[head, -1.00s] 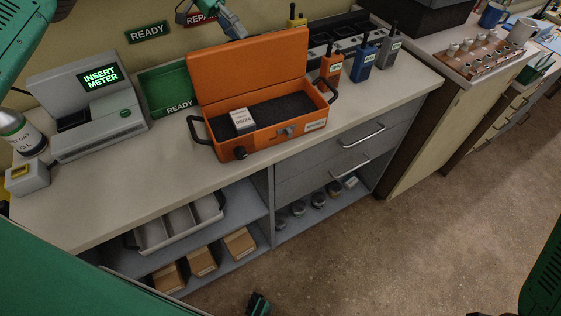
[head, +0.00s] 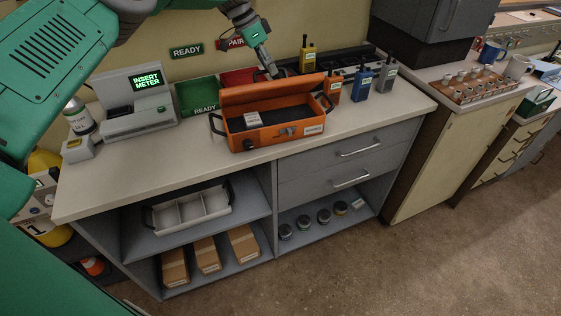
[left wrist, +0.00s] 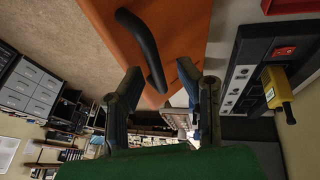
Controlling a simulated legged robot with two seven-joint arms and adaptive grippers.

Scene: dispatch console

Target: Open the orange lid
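The orange case (head: 262,137) stands on the counter with its orange lid (head: 270,93) raised but leaning forward over the back part of the interior. A small white box (head: 252,118) lies inside on dark foam. My left gripper (head: 270,72) is at the lid's top edge, at or just behind it; contact cannot be told. In the left wrist view its fingers (left wrist: 163,105) are spread apart, with an orange panel (left wrist: 180,30) and a black handle (left wrist: 143,45) beyond them. My right gripper is not in view.
Radios, yellow (head: 307,58), orange (head: 332,88) and blue (head: 364,84), stand beside and behind the case. A green tray (head: 196,92) and a grey meter station (head: 140,112) are on its left. The counter front (head: 180,150) is clear.

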